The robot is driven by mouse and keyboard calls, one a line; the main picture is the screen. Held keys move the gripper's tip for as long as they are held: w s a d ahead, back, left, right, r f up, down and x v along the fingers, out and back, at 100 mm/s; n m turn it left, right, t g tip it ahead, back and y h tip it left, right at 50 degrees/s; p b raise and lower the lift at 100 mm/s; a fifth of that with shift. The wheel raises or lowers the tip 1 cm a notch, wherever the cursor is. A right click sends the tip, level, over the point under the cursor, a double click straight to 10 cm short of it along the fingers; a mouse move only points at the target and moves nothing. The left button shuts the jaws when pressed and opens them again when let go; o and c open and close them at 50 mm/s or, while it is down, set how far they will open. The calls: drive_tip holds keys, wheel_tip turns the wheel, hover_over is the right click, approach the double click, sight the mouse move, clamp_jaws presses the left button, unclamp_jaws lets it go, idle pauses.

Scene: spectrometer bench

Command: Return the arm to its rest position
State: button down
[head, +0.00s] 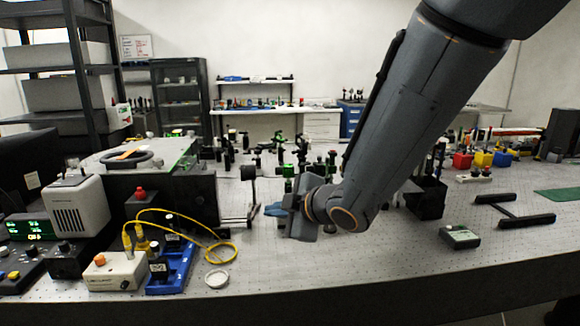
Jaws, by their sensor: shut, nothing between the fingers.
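My arm reaches down from the top right of the head view, over the bench, to a bent grey wrist. My gripper (276,210) is at the end of the wrist, near the middle of the picture, and is partly hidden by it. It appears above the bench top (340,262), with nothing seen held in it. The fingertips are small here, and their exact height above the bench cannot be told.
Several optical mounts stand behind the wrist. At left are a spectrometer box (178,200), a white-grey unit (76,207), a yellow cable (185,212) and a blue base (172,270). At right lie a dark small box (460,237) and black bars (527,220). The front centre is clear.

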drive_tip(key=s+d+f+m+g+h, duration=0.1)
drive_tip(key=s+d+f+m+h, duration=0.1)
drive_tip(key=d+f+m, duration=0.3)
drive_tip(key=s+d+f+m+g+h, duration=0.1)
drive_tip(key=s+d+m+h, duration=0.15)
drive_tip(key=d, duration=0.45)
drive_tip(key=s+d+f+m+g+h, duration=0.1)
drive_tip(key=d+f+m+h, duration=0.25)
drive_tip(key=d, duration=0.25)
drive_tip(key=s+d+f+m+g, duration=0.1)
drive_tip(key=s+d+m+g, duration=0.1)
drive_tip(key=s, duration=0.5)
drive_tip(key=s+d+f+m+g, duration=0.2)
drive_tip(key=s+d+m+g, duration=0.1)
drive_tip(key=s+m, duration=0.3)
drive_tip(key=shift+s+g, duration=0.4)
drive_tip(key=shift+s, duration=0.15)
drive_tip(key=shift+f, duration=0.1)
